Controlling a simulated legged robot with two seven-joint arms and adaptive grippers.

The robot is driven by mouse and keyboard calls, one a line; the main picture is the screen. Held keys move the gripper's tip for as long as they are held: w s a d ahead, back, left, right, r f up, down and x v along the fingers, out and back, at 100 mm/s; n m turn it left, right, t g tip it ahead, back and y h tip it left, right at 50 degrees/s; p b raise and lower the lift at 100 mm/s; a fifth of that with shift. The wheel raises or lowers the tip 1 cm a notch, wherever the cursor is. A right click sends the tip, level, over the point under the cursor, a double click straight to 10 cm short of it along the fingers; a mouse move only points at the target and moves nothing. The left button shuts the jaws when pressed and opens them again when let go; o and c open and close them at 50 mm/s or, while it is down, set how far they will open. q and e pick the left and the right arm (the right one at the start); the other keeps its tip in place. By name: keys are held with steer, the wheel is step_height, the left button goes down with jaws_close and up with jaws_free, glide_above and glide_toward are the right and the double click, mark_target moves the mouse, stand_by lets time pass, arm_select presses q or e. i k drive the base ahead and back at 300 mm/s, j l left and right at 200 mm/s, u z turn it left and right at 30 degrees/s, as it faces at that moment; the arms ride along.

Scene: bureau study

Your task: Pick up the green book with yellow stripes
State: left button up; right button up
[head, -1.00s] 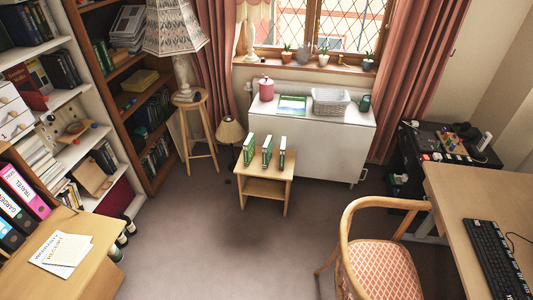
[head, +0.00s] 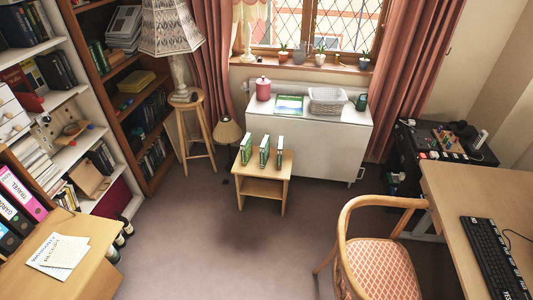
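Three thin upright green-and-white books stand apart on a small wooden side table (head: 261,187) in the middle of the room. They are the left book (head: 246,149), the middle book (head: 264,150) and the right book (head: 280,152). They look alike at this distance, and I cannot make out yellow stripes on any of them. Another green and white flat item (head: 289,104) lies on the white cabinet behind. Neither of my grippers is in view.
A wooden chair (head: 372,262) stands at the front right beside a desk (head: 465,200) with a keyboard (head: 495,258). A desk with papers (head: 58,252) is at the front left. A stool with a lamp (head: 190,103) and the white cabinet (head: 320,138) stand behind. Open carpet (head: 215,245) lies before the side table.

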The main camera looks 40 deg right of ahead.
mark_target(245, 145)
steer(key=i+u, duration=0.2)
steer(key=i, duration=0.7)
